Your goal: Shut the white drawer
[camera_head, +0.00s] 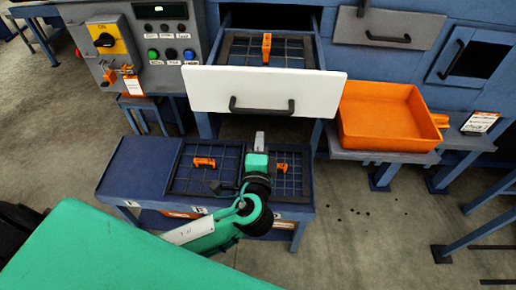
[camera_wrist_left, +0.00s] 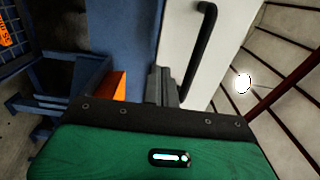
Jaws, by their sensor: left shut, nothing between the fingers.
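The white drawer (camera_head: 222,88) stands pulled out from the blue machine in the head view, its dark handle (camera_head: 262,108) on the white front. An orange piece (camera_head: 266,48) lies on the grid inside it. My left gripper (camera_head: 259,136) is shut and empty, just below the drawer front near the handle in the head view. In the left wrist view the shut fingers (camera_wrist_left: 162,84) are beside the white front (camera_wrist_left: 182,42), with the handle (camera_wrist_left: 203,42) to their right. I cannot tell whether they touch it. My right gripper is not in view.
An orange bin (camera_head: 385,143) stands on a support right of the drawer. A low blue bench (camera_head: 135,168) with grid trays and small orange pieces lies under my left arm. A control panel (camera_head: 140,72) is at the left. Grey floor is open at the lower right.

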